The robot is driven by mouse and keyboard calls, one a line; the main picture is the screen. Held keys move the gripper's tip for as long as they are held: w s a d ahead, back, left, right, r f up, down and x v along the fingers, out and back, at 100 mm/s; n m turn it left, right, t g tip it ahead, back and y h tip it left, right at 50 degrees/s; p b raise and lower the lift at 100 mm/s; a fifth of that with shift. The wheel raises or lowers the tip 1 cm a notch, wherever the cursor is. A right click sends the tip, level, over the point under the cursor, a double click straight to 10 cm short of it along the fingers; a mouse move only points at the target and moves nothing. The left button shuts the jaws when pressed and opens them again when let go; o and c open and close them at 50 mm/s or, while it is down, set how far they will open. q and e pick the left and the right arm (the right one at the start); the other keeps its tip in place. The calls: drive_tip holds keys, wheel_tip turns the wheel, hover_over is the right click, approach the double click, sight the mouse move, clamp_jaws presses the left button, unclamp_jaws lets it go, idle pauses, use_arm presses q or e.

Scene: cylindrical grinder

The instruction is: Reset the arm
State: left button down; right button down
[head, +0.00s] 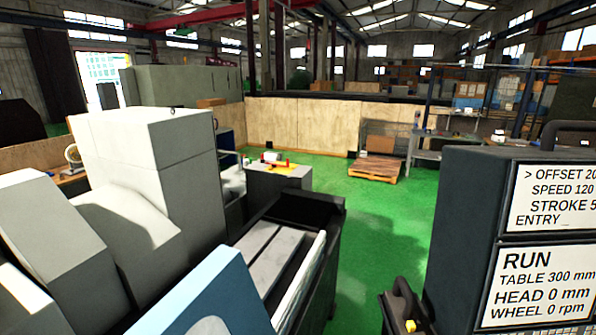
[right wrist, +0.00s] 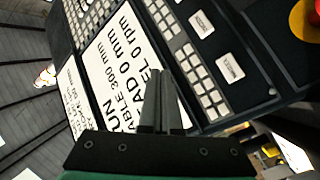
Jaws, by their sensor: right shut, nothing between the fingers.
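My right gripper (right wrist: 160,78) shows in the right wrist view, its two dark fingers together with nothing between them. The fingers point toward the grinder's control panel (right wrist: 205,60) and overlap its keys and white screen in the picture; I cannot tell whether they touch it. In the head view the panel's dark housing (head: 458,200) stands at the right, its screen (head: 540,285) reading RUN, TABLE 300 mm, HEAD 0 mm, WHEEL 0 rpm. My left gripper is in neither view.
The grinder's pale body (head: 150,150) fills the left of the head view, with its long table (head: 275,260) beside it. A red and yellow emergency stop (right wrist: 307,18) is at the panel's corner. Green floor (head: 385,225) lies open between machine and panel. A pallet (head: 375,170) stands beyond.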

drive_tip(key=w+a+r+m+t+y+p, duration=0.1)
drive_tip(key=a+r+t, duration=0.2)
drive_tip(key=a+r, duration=0.55)
drive_tip(key=w+a+r+t+y+p, duration=0.1)
drive_tip(key=a+r+t, duration=0.25)
drive_tip(key=r, duration=1.05)
drive_tip(key=w+a+r+m+t+y+p, duration=0.1)
drive_tip(key=a+r+t, duration=0.35)
drive_tip(key=r, duration=0.75)
drive_tip(key=s+a+r+n+t+y+p, duration=0.1)
drive_tip(key=s+a+r+t+y, duration=0.2)
drive_tip(key=s+a+r+y, duration=0.8)
wheel_tip(320, 180, up, 4)
drive_tip(key=s+a, duration=0.2)
drive_tip(key=a, duration=0.1)
drive_tip(key=shift+f+t, duration=0.2)
drive_tip(key=shift+t, duration=0.1)
drive_tip(key=shift+s+d, duration=0.1)
